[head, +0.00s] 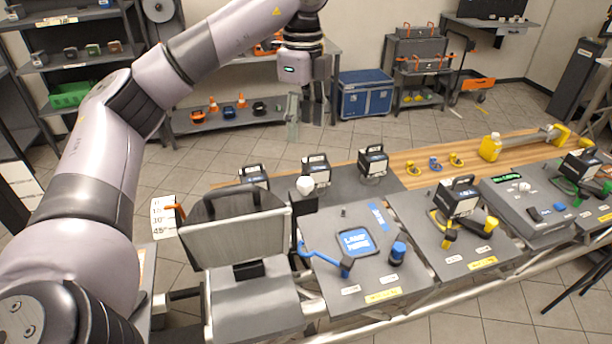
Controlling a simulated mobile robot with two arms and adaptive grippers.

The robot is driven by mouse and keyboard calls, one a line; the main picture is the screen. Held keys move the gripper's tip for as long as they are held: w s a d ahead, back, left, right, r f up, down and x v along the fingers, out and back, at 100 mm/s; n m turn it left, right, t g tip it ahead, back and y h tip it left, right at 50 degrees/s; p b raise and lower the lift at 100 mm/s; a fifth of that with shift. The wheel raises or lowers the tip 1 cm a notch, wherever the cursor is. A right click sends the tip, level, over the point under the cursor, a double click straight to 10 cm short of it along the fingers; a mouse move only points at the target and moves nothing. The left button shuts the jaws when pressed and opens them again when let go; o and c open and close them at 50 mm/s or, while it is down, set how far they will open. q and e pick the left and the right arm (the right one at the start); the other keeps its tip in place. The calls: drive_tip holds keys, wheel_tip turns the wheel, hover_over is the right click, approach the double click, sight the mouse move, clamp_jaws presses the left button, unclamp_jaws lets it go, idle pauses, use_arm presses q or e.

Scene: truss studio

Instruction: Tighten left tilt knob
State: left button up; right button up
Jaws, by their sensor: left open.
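A large grey lamp panel (236,240) with a black handle on top stands tilted on the bench at the lower middle. A small orange lever-like part (175,211) sticks out at its left side, by a white angle card (163,217); this may be the left tilt knob, but I cannot be sure. A white faceted knob (304,186) shows at the panel's upper right. My left gripper (308,112) is open and points down, high above and behind the panel, apart from both knobs. It appears empty. My right gripper is not in view.
A grey station with a blue-framed pad (355,241), a blue bent tool (325,259) and a blue knob (397,252) lies right of the panel. Small lamps (373,161) stand along its back. A blue case (365,95) sits on the floor behind.

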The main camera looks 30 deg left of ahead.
use_arm(q)
wheel_tip(320, 180, down, 4)
hover_over(305, 181)
wheel_tip(305, 181, down, 6)
drive_tip(key=shift+w+r+b, duration=0.1)
drive_tip(key=shift+b, duration=0.25)
wheel_tip(305, 181, down, 4)
drive_tip(key=shift+f+p, duration=0.25)
drive_tip(key=shift+p, duration=0.25)
drive_tip(key=shift+f, duration=0.1)
drive_tip(key=shift+c, duration=0.9)
drive_tip(key=c, duration=1)
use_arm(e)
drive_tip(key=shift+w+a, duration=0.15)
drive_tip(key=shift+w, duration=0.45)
